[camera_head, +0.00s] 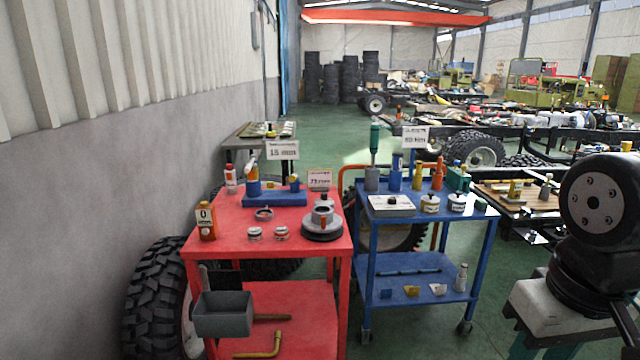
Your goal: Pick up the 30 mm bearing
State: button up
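Several small round metal parts that look like bearings lie on the red cart's top (215,264). One ring (264,213) lies near the middle, and two small round parts (254,233) (281,233) sit closer to the front. Their sizes cannot be read, so I cannot tell which is the 30 mm bearing. A sign (282,150) behind the cart appears to read 15 mm. A sign (414,137) above the blue cart is too blurred to read surely. My arm shows at the far right edge; my gripper cannot be made out.
A round grey device (322,222), an orange-labelled bottle (206,222) and a blue fixture (275,198) also stand on the red cart. A grey bin (222,314) hangs at its front. The blue cart (376,234) stands to the right.

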aim_at(255, 233)
jog(key=u, duration=0.75)
jog(key=i, duration=1.45)
jog(key=z, duration=0.25)
